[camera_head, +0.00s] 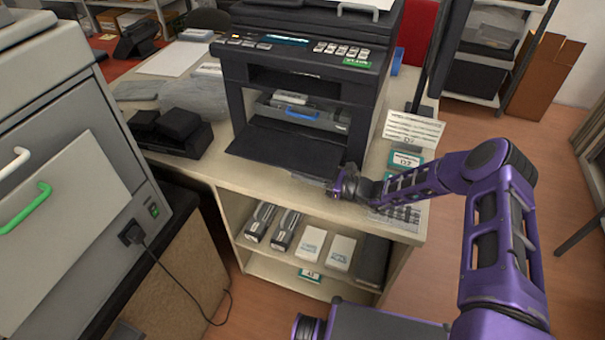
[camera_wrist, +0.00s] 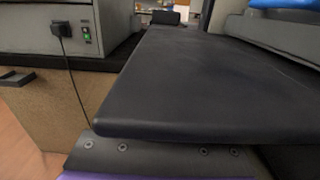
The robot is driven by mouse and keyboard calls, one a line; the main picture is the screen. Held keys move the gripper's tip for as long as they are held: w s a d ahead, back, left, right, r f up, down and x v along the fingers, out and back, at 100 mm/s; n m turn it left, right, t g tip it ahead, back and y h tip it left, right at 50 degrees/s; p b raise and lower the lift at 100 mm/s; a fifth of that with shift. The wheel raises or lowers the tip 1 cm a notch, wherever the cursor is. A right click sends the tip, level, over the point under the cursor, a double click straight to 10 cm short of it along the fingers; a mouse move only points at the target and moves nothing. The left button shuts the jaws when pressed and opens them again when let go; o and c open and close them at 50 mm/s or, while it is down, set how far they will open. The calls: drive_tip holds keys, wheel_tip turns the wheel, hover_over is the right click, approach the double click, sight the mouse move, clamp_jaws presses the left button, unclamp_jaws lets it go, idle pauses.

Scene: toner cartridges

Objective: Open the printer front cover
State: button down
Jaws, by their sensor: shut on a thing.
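The black printer (camera_head: 300,70) stands on the counter. Its front cover (camera_head: 285,148) is folded down flat, leaving the bay open. A grey tray with a blue handle (camera_head: 301,114) shows inside the bay. My gripper (camera_head: 328,185) is at the cover's front right corner and is shut on the cover's edge. In the wrist view the cover (camera_wrist: 215,85) fills the middle as a flat dark panel, with a blue part (camera_wrist: 280,4) at top right. The fingertips are hard to make out in both views.
A grey machine (camera_head: 70,160) with a green handle stands at left. A black device (camera_head: 170,132) sits left of the printer. Label cards (camera_head: 413,130) stand at the counter's right. The shelf below holds cartridges (camera_head: 285,230) and white boxes (camera_head: 312,245).

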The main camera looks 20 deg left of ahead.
sight(302, 165)
drive_tip(key=shift+s+r+m+p, duration=0.2)
drive_tip(key=shift+r+m+p, duration=0.25)
drive_tip(key=shift+r+m, duration=1.45)
drive_tip(key=c, duration=0.9)
unclamp_jaws()
drive_tip(key=d, duration=0.5)
drive_tip(key=s+d, duration=0.1)
drive_tip(key=d, duration=1.1)
drive_tip(key=shift+s+d+b, duration=0.15)
drive_tip(key=shift+d+b, duration=0.05)
drive_tip(key=shift+b, duration=0.2)
